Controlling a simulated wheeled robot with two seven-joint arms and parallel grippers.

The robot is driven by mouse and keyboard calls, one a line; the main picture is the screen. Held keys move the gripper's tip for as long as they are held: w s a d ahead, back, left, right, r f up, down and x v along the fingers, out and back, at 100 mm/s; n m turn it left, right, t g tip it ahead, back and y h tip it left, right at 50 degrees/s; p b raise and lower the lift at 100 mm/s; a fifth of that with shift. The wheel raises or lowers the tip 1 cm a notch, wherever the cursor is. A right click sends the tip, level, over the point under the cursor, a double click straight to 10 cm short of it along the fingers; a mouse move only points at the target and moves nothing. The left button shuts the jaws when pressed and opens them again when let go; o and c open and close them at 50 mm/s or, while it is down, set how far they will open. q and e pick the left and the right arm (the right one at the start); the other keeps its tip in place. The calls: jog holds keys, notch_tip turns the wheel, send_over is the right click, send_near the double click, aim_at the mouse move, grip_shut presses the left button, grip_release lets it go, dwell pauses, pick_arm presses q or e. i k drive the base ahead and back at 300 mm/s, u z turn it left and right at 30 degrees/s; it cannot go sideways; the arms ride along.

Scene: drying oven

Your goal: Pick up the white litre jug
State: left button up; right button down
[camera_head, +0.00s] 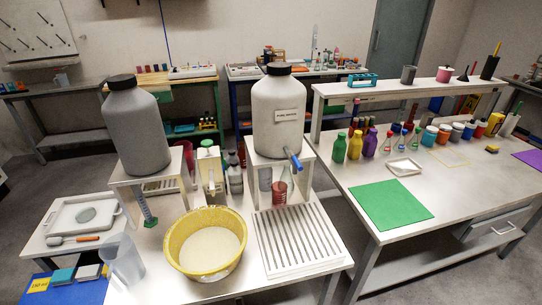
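A pale, translucent jug (123,260) stands upright at the front left of the near bench, left of the yellow basin. It looks like the white litre jug. No gripper shows near it, and neither of my grippers is in view.
A yellow basin (182,255) holding pale liquid stands right of the jug. A slatted drain tray (296,240) lies further right. Two large containers, one grey (135,130) and one white (278,135), stand on raised stands behind. A white tray (60,222) lies at left.

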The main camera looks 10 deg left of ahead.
aim_at(120, 252)
jog(key=u, duration=1.55)
